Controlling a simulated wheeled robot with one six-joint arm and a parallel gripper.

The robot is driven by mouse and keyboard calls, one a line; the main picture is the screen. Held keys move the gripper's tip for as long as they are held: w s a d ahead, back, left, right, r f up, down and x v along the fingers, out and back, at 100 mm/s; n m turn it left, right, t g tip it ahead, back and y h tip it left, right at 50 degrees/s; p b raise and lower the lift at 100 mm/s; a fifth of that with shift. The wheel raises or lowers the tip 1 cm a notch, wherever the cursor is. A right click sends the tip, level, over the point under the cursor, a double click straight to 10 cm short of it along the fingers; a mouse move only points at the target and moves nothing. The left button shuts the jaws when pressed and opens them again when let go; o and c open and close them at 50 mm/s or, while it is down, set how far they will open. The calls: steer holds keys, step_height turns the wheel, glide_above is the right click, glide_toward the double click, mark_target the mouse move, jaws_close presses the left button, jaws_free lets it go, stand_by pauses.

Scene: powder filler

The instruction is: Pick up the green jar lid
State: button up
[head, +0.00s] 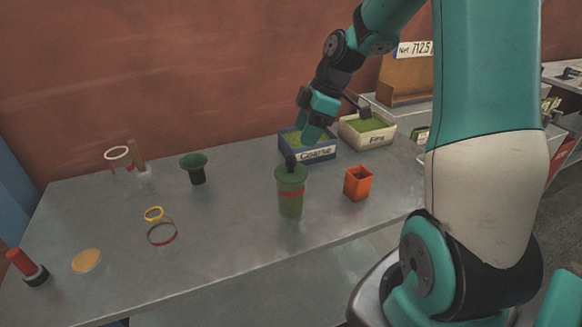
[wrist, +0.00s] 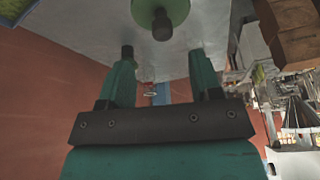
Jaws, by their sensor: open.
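The green jar lid (head: 290,173) with a dark knob sits on top of a green jar (head: 291,203) that has a red band. In the wrist view the lid (wrist: 146,9) is a pale green disc at the top edge, partly cut off, with its dark knob (wrist: 162,25) in line with the gap between my fingers. My gripper (head: 308,138) is open and empty, just above and behind the lid in the head view. In the wrist view my two teal fingers (wrist: 161,58) are spread apart, with nothing between them.
A blue bin marked Coarse (head: 310,153) and a white bin marked Fine (head: 367,137) stand behind the jar. An orange square cup (head: 357,183) stands to its right. A dark green funnel (head: 194,166), rings (head: 162,234) and an orange disc (head: 87,261) lie left.

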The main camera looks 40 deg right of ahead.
mark_target(293, 157)
steer(key=x, duration=0.3)
steer(key=shift+a, duration=0.1)
steer(key=p+x, duration=0.2)
steer(key=x, duration=0.2)
steer(key=shift+a+f, duration=0.1)
steer(key=shift+a+f+p, duration=0.15)
steer(key=shift+f+p, duration=0.15)
steer(key=shift+f, duration=0.25)
steer(key=c, duration=1)
